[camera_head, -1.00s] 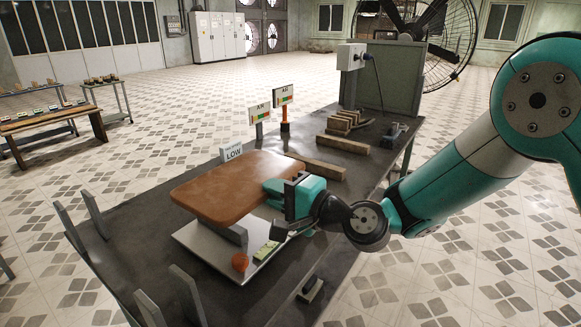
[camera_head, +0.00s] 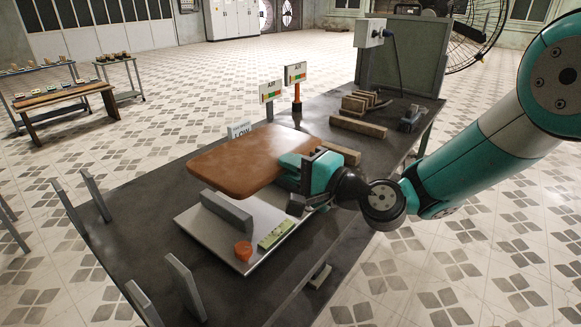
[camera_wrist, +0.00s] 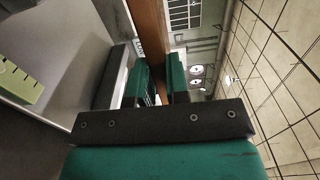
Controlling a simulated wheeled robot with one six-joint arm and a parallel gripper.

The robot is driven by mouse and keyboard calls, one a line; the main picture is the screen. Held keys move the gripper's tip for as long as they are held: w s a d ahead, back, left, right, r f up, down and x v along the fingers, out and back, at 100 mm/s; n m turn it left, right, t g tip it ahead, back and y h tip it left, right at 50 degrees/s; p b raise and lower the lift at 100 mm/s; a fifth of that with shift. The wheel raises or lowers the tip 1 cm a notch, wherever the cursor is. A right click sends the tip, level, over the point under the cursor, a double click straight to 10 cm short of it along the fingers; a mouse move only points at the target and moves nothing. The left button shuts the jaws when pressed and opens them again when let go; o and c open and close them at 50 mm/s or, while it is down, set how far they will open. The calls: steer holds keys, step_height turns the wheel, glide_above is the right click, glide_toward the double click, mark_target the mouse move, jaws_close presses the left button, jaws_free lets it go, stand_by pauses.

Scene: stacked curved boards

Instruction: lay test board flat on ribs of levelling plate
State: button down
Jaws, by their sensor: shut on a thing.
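The test board (camera_head: 235,163) is a brown, round-cornered slab, roughly level above the table in the head view. My gripper (camera_head: 305,172) is shut on its near right edge. In the wrist view the board (camera_wrist: 150,25) shows edge-on between the two green fingers (camera_wrist: 160,80). The levelling plate (camera_head: 208,238) is a light grey sheet on the table, below and nearer than the board. One dark grey rib (camera_head: 228,212) stands on it, in front of the board's near edge. The board hides the plate's far part, so I cannot see another rib there.
A yellow-green block (camera_head: 277,234) and an orange piece (camera_head: 243,251) sit at the plate's near edge. Grey uprights (camera_head: 185,287) stand at the table's left. A LOW sign (camera_head: 239,132) and two gauge signs (camera_head: 296,75) stand behind the board. Wooden bars (camera_head: 358,125) lie farther back.

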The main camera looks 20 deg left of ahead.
steer(key=b, duration=0.6)
glide_above(300, 222)
steer(key=x, duration=0.2)
steer(key=shift+w+a+f, duration=0.1)
steer(key=shift+f, duration=1.65)
steer(key=shift+a+f, duration=0.1)
steer(key=shift+f, duration=1.65)
steer(key=shift+f+b, duration=0.55)
steer(key=shift+f, duration=0.05)
steer(key=c, duration=1.2)
jaws_free()
steer(key=shift+f, duration=0.2)
steer(key=shift+b+v, duration=1.15)
steer(key=shift+b, duration=0.05)
steer(key=shift+b+v, duration=1.25)
steer(key=shift+v, duration=0.6)
steer(key=shift+o, duration=0.3)
